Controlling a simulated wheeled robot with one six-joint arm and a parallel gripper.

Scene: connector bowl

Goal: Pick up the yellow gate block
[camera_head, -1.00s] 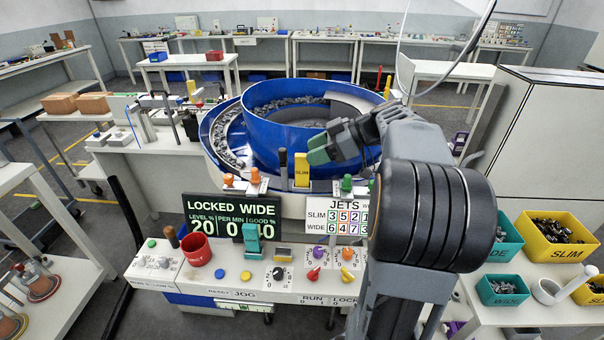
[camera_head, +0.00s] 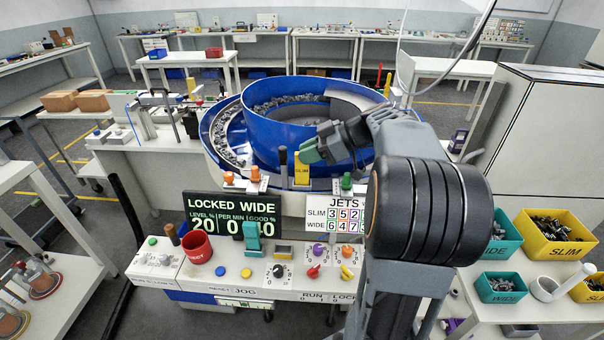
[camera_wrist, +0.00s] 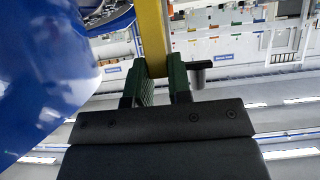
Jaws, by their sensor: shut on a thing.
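The yellow gate block (camera_head: 302,172), marked SLIM, stands upright at the front of the blue bowl, behind the LOCKED WIDE display. My gripper (camera_head: 308,154) reaches in from the right and is at the block's upper end. In the wrist view the block (camera_wrist: 153,35) runs between the two green fingers of my gripper (camera_wrist: 158,72), and they are shut on it. I cannot tell whether the block's lower end is still seated.
The blue bowl (camera_head: 270,137) stands right behind the block. A dark lever (camera_head: 283,165), orange knobs (camera_head: 255,174) and a green knob (camera_head: 346,182) are close by. The control panel (camera_head: 210,272) with a red cup (camera_head: 197,247) lies in front.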

